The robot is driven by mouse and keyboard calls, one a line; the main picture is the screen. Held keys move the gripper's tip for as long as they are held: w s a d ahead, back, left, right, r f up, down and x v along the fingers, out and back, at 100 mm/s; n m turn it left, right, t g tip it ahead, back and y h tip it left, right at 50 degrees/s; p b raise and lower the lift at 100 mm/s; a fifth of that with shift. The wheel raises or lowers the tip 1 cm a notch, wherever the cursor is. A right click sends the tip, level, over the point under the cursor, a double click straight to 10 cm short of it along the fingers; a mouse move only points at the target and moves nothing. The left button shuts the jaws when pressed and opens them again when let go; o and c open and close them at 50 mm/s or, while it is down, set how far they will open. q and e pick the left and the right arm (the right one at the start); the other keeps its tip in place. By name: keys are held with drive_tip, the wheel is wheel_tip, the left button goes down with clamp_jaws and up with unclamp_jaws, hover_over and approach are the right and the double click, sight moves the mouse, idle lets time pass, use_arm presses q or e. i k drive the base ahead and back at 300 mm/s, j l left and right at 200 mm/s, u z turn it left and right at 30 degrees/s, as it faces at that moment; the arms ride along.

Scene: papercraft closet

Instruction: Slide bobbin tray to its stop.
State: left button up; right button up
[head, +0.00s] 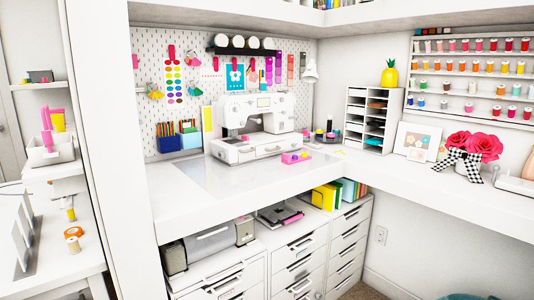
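No part is clearly recognisable as the bobbin tray. The white sewing machine (262,112) stands on the white corner counter, against the pegboard. Its base has a drawer-like front (268,150) with small dark marks, and I cannot tell whether it is pulled out. Neither of my grippers shows in the head view.
A white upright panel (97,120) borders the left. Drawer units (300,262) stand below.

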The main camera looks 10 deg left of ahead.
sight(245, 149)
drive_tip(key=i+l+u, duration=0.1)
drive_tip(key=i, duration=0.35)
drive_tip(key=i+l, duration=0.3)
drive_tip(key=i, duration=0.15)
drive_tip(key=u, duration=0.05)
